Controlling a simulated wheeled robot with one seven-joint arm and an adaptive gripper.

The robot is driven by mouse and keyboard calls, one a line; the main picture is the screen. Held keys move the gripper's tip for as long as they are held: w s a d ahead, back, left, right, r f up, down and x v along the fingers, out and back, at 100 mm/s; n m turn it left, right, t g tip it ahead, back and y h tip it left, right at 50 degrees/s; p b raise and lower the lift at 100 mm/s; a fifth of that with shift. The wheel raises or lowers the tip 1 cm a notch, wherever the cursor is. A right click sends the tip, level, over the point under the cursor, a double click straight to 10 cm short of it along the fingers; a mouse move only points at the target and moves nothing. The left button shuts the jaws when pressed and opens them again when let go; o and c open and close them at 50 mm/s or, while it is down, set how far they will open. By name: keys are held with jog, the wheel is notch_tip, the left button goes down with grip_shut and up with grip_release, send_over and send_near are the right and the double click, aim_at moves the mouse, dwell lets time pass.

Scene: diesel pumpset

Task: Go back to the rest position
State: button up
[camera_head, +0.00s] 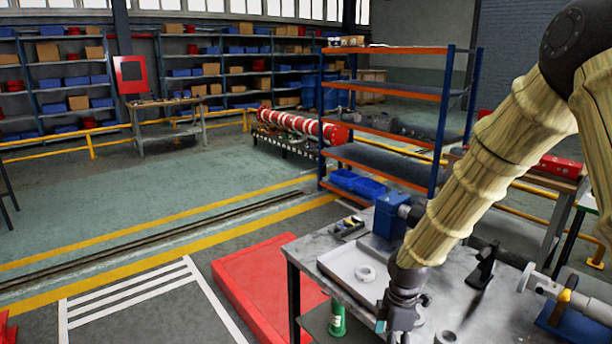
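My arm comes in from the upper right in a cream, ribbed sleeve. My gripper (398,318) hangs from its end, pointing down over the front of the grey workbench (312,246). Its fingertips are small and near the bottom edge of the picture, so I cannot tell whether they are open or shut or hold anything. A light tray (340,267) lies on the bench just left of the gripper, with a pale ring-shaped part (365,273) in it. Another ring (446,337) lies right of the gripper.
A blue block-like device (389,217) stands at the bench's back, close to my arm. A black stand (484,267) and a pale cylindrical fixture (562,292) are to the right. A green container (337,319) is by the left edge. Open floor lies left of the red platform (262,290).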

jog(key=s+a+f+m, duration=0.1)
jog(key=s+f+m, duration=0.7)
jog(key=s+f, duration=0.75)
jog(key=s+d+f+m, duration=0.1)
jog(key=s+f+m, duration=0.4)
jog(key=s, duration=0.4)
jog(key=s+d+f+m, duration=0.2)
jog(key=s+f+m, duration=0.3)
jog(key=s, duration=0.5)
jog(key=shift+d+f+h, duration=0.25)
jog(key=shift+f+h, duration=0.05)
jog(key=shift+f, duration=0.4)
jog(key=shift+s, duration=0.1)
